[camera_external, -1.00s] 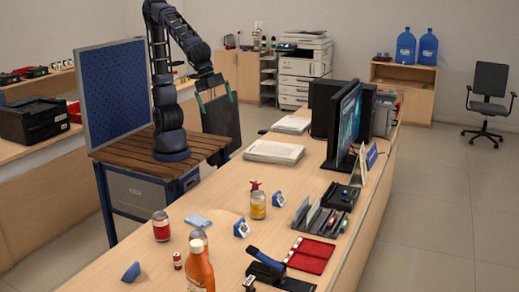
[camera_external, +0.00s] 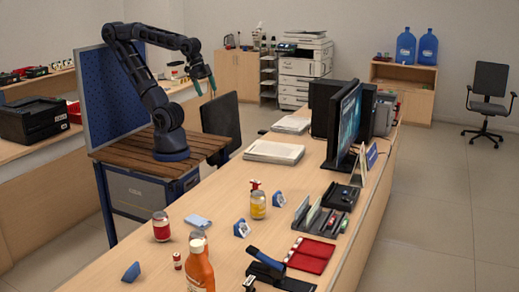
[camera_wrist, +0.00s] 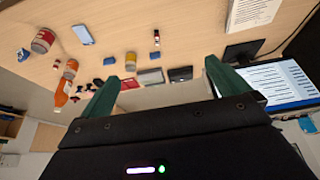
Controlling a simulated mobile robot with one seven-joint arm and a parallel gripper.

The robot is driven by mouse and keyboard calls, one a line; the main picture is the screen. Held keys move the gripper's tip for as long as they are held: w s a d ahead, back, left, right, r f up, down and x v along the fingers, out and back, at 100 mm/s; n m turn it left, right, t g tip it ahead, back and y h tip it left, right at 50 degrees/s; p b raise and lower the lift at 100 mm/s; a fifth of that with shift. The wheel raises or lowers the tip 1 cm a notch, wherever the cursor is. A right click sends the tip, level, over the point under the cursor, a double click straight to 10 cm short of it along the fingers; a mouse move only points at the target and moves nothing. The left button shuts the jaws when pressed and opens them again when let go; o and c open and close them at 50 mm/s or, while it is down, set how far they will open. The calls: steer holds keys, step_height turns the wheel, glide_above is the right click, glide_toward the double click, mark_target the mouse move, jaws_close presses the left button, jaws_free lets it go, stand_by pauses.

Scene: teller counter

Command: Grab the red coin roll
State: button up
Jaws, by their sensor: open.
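The red coin roll (camera_external: 177,260) is a small upright red cylinder with a pale top at the near left of the counter. In the wrist view it is a small red shape (camera_wrist: 57,63) at the left, near the jars. My gripper (camera_external: 204,87) is open and empty, high above the far left side of the counter and well away from the roll. Its two green fingers (camera_wrist: 161,72) are spread apart in the wrist view, with nothing between them held.
Near the roll stand a red-labelled jar (camera_external: 161,226), an orange bottle (camera_external: 199,268), another jar partly behind that bottle, and a blue wedge (camera_external: 130,272). A monitor (camera_external: 346,122) stands beyond.

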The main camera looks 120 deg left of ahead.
stand_by(0.3)
steer(key=c, duration=1.1)
